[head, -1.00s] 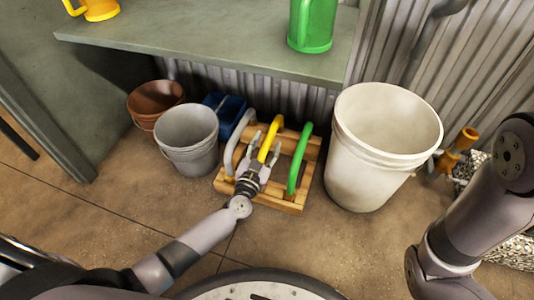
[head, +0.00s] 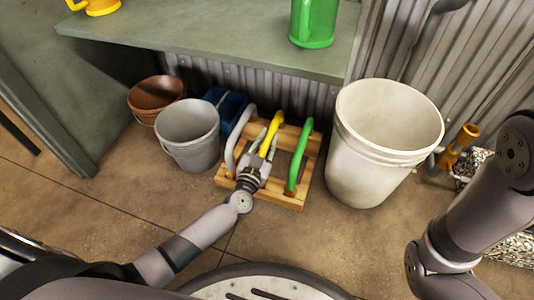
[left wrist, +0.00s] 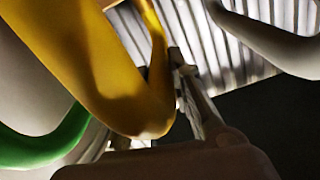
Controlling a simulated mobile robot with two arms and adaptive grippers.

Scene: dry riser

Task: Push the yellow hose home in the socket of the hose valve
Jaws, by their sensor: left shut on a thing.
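The yellow hose (head: 272,128) is a bent piece standing in a wooden rack (head: 287,199), between a grey hose (head: 238,139) and a green hose (head: 300,157). My left gripper (head: 265,148) reaches down from the front and is shut on the yellow hose, which is still in the rack. In the left wrist view the yellow hose (left wrist: 112,75) is large and close beside a finger. An orange-yellow fitting (head: 458,147) on a pipe at the right looks like the hose valve. Its socket is not clear. My right gripper is out of view.
A large white bucket (head: 370,172) stands between the rack and the fitting. A grey bucket (head: 188,139), a brown pot (head: 153,98) and a blue bin (head: 226,104) stand left of and behind the rack. A grey bench top (head: 190,38) overhangs behind. Floor in front is clear.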

